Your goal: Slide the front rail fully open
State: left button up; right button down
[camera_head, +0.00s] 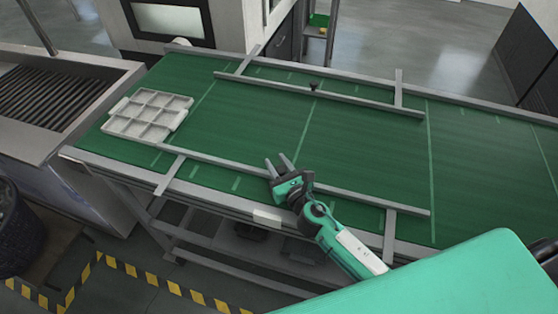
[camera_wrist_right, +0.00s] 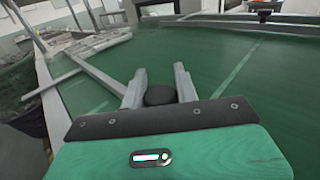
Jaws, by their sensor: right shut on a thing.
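The front rail (camera_head: 355,194) is a long grey bar along the near side of the green belt, with one cross arm at each end. My right gripper (camera_head: 280,163) is at about the middle of this rail. In the right wrist view its two fingers (camera_wrist_right: 160,83) stand on either side of a round black knob (camera_wrist_right: 160,95) and are closed on it. In the head view the gripper hides this knob. The rail also shows in the right wrist view (camera_wrist_right: 88,67), running to the upper left. My left gripper is not in view.
A matching back rail (camera_head: 360,101) with a black knob (camera_head: 314,86) lies along the far side. A white compartment tray (camera_head: 148,114) sits on the belt (camera_head: 240,115) at the left. The belt between the rails is clear. A ribbed metal basin (camera_head: 52,95) stands further left.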

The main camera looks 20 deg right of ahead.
jog(key=s+a, duration=0.1)
jog(key=s, duration=0.1)
jog(key=s+a, duration=0.1)
jog(key=s, duration=0.1)
jog(key=s+a, duration=0.2)
jog(key=shift+f, duration=0.1)
jog(key=c, duration=1.1)
grip_release()
jog(key=shift+s+a, duration=0.1)
jog(key=shift+o, duration=0.2)
jog(key=shift+s+b, duration=0.2)
jog(key=shift+b, duration=0.1)
jog(key=s+d+b, duration=0.2)
jog(key=s+b, duration=0.3)
jog(key=s, duration=0.8)
jog(key=shift+d, duration=0.35)
